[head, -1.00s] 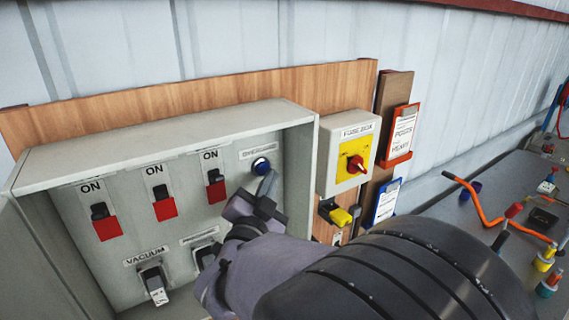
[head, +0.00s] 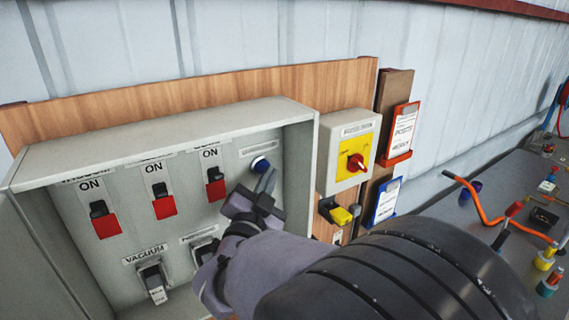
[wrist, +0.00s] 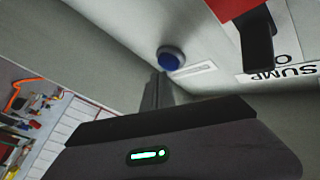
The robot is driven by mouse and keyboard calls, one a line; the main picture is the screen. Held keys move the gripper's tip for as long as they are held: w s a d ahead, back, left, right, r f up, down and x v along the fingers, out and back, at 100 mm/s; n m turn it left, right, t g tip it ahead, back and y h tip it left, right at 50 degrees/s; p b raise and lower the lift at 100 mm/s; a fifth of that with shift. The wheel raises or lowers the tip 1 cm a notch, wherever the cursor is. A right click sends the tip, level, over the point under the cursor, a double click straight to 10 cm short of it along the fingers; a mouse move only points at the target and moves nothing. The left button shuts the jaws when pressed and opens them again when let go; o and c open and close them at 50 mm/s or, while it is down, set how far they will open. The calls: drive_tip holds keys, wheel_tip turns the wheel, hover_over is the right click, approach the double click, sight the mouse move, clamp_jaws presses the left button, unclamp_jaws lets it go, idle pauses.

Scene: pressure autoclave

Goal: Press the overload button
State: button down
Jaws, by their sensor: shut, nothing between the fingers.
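The overload button is the round blue button (head: 260,165) at the upper right of the open grey control box (head: 160,130). A label above it is too blurred to read. My gripper (head: 268,180) is shut and empty, with its fingertips just below the button in the head view. In the wrist view the blue button (wrist: 170,58) sits just beyond the tips of the shut fingers (wrist: 158,80). I cannot tell whether the tips touch it.
Several ON switches with red plates, such as this one (head: 216,187), are left of the button. Black switches (head: 152,280) sit below. The box's right wall (head: 302,165) is close to my gripper. A fuse box (head: 348,150) with a red knob hangs to the right.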

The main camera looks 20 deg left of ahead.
drive_tip(key=shift+w+a, duration=0.15)
drive_tip(key=shift+w+a+b, duration=0.25)
drive_tip(key=shift+a+b, duration=0.1)
drive_tip(key=shift+b, duration=0.1)
idle(0.7)
drive_tip(key=shift+d, duration=0.1)
drive_tip(key=shift+s+d+b, duration=0.55)
drive_tip(key=shift+b, duration=0.3)
